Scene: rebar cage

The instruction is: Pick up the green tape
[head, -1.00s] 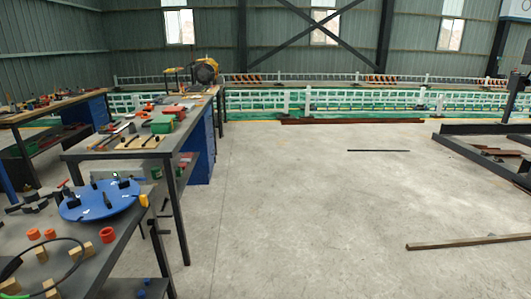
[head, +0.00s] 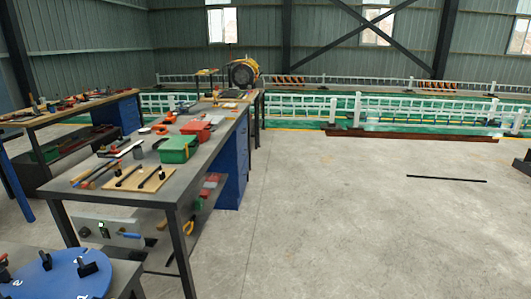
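I cannot make out a green tape for certain in the head view. A green box (head: 178,149) stands on the workbench top beside a red one. My gripper is not in view.
The middle workbench (head: 205,158) holds a wooden board with black tools and other hand tools. A blue disc (head: 52,276) lies on a nearer table at lower left. Another bench (head: 70,108) stands at far left. The concrete floor (head: 350,220) to the right is largely clear.

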